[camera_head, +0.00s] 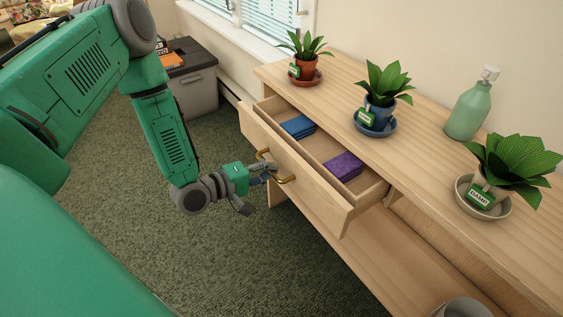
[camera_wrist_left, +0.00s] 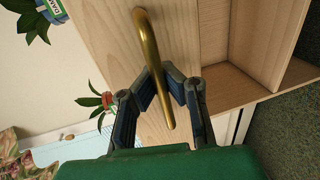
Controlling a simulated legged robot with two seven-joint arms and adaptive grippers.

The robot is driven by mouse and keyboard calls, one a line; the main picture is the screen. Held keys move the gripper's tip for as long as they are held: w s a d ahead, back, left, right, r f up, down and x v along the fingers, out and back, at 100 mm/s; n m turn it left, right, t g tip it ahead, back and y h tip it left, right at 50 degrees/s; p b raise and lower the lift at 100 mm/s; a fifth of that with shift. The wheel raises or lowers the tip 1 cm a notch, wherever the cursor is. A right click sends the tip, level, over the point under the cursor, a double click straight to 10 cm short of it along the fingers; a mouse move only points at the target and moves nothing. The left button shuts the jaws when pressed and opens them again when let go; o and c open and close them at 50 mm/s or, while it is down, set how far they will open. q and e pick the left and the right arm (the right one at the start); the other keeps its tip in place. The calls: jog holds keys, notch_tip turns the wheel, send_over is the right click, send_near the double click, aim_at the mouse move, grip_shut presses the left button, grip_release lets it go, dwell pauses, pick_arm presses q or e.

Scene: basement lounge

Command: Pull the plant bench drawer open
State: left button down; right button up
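The plant bench drawer (camera_head: 290,167) is partly open, pulled out from under the bench top, and its inside shows. Its brass handle (camera_head: 285,181) is on the front panel. My left gripper (camera_head: 262,186) is at that handle. In the left wrist view the handle (camera_wrist_left: 148,45) passes between the gripper's dark fingers (camera_wrist_left: 166,88), which bend inward around it; contact is partly hidden. A blue folded cloth (camera_head: 298,127) and a purple folded cloth (camera_head: 344,166) lie in the drawer. My right gripper is in neither view.
The bench top (camera_head: 335,93) carries a red-potted plant (camera_head: 305,68), a blue-potted plant (camera_head: 380,110), a pale-potted plant (camera_head: 490,190) and a green bottle (camera_head: 468,112). A grey bin (camera_head: 195,88) stands at the back. Green carpet (camera_head: 250,260) before the drawer is clear.

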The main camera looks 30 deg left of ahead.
pick_arm(q)
jog(key=f+p+v, duration=0.2)
jog(key=v, duration=1)
jog(key=shift+s+a+f, duration=0.2)
jog(key=shift+a+f, duration=0.05)
jog(key=shift+a, duration=0.1)
jog(key=c, duration=1.6)
grip_release()
jog(key=shift+a+f, duration=0.1)
jog(key=shift+s, duration=0.1)
jog(key=v, duration=1.1)
jog(key=shift+s+a, duration=0.25)
jog(key=shift+s, duration=0.05)
